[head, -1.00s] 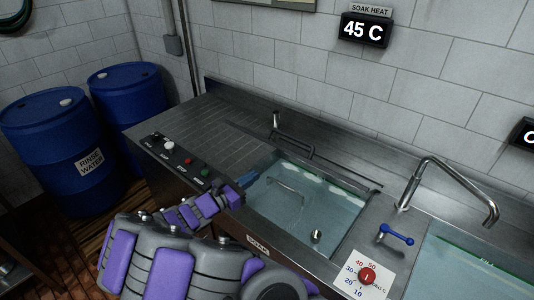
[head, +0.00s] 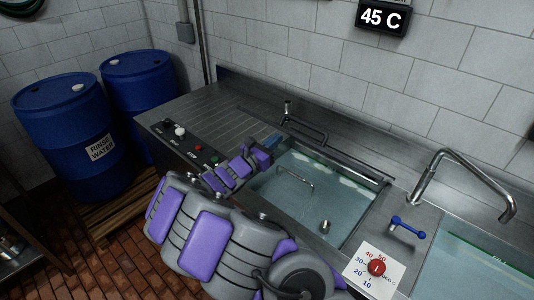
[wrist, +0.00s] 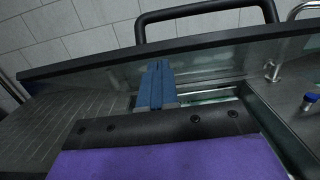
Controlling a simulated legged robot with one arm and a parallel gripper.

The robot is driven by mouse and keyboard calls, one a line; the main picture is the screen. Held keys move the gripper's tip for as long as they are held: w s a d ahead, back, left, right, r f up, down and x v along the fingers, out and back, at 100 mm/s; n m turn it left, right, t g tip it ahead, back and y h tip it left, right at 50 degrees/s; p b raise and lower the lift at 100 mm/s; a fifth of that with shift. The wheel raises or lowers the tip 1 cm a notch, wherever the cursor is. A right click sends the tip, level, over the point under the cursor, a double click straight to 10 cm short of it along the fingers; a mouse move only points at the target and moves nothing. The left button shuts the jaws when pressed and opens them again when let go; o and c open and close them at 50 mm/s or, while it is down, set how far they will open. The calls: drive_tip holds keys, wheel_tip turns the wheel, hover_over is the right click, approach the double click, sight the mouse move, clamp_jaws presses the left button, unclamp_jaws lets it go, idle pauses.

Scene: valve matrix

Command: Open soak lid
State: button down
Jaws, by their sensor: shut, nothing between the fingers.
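The soak tank (head: 347,228) is a steel basin of clear water in the middle of the head view. A dark bar handle (head: 305,130) stands at its back edge, and a handle shape (head: 290,177) shows in the basin, perhaps a reflection. Whether clear lid glass covers the water, I cannot tell. In the wrist view a black bar handle (wrist: 205,12) rises beyond my fingers. My gripper (wrist: 157,68) has blue fingers shut together with nothing between them. In the head view my gripper (head: 270,141) is at the tank's back left corner, apart from the back handle.
A control strip (head: 187,139) with knobs and buttons lies left of the tank. A red dial (head: 376,267), a blue valve handle (head: 408,226) and a bent faucet (head: 465,175) are at the right. Blue drums (head: 70,130) stand far left. The drainboard (head: 215,115) is clear.

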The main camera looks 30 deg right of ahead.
drive_tip(key=shift+w+d+r, duration=0.1)
drive_tip(key=shift+d+r, duration=0.55)
drive_tip(key=shift+r, duration=0.05)
drive_tip(key=w+d+r+g+y+p, duration=0.1)
drive_tip(key=w+d+r+p, duration=0.3)
drive_tip(key=d+r+p, duration=0.4)
drive_tip(key=w+d+r+y+p, duration=0.4)
drive_tip(key=d+r+p, duration=0.4)
drive_tip(key=d+p, duration=0.6)
drive_tip(key=shift+r+g+p, duration=0.4)
drive_tip(key=shift+p, duration=1.25)
